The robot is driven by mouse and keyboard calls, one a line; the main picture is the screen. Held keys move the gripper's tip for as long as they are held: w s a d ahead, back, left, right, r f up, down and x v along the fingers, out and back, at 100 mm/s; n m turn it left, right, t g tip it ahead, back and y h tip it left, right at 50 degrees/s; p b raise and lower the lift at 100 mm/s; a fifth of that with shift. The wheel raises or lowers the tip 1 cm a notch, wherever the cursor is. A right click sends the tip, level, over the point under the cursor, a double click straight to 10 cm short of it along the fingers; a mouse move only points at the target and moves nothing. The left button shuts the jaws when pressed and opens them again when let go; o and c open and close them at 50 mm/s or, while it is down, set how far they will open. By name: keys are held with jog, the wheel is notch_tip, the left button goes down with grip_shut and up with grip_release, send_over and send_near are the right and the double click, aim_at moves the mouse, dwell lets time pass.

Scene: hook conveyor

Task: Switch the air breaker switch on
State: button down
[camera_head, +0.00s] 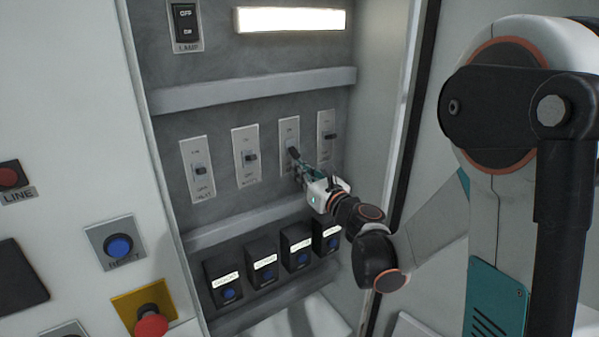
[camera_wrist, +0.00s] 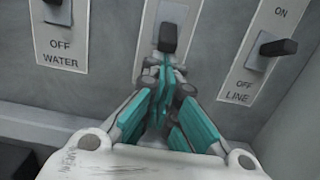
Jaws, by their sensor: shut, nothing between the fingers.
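A breaker switch plate (camera_head: 288,130) with a dark lever (camera_head: 293,153) is third from the left in a row on the grey cabinet panel. Its lower label is hidden behind my gripper, so I cannot read its name. My gripper (camera_head: 299,167) is shut and empty, with its tips at this switch. In the wrist view, the shut teal fingertips (camera_wrist: 166,62) are just below the dark lever (camera_wrist: 168,38). I cannot tell if they touch it.
The WATER switch (camera_head: 245,140) is to the left and the LINE switch (camera_wrist: 278,47) to the right, both close to my gripper. A ledge (camera_head: 240,225) and several black boxes with blue buttons (camera_head: 265,270) are below. The cabinet's right wall (camera_head: 375,110) is near my arm.

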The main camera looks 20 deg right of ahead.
aim_at(299, 156)
jog(key=shift+s+r+g+p, duration=0.1)
jog(key=shift+r+g+p, duration=0.05)
jog(key=shift+g+p, duration=0.2)
jog(key=shift+s+d+r+g+p, duration=0.1)
jog(key=shift+s+r+g+p, duration=0.2)
jog(key=shift+p, duration=0.4)
jog(key=g+p, duration=0.1)
jog(key=r+g+h+p, duration=0.1)
jog(key=p, duration=0.1)
jog(key=s+r+g+p, duration=0.1)
jog(key=g, duration=0.1)
jog(key=shift+d+r+h, duration=0.2)
jog(key=shift+d+h, duration=0.05)
jog(key=shift+h, duration=0.15)
jog(key=shift+r, duration=0.1)
jog(key=shift+r+p, duration=0.65)
jog(key=shift+r, duration=0.1)
jog(key=shift+w, duration=0.1)
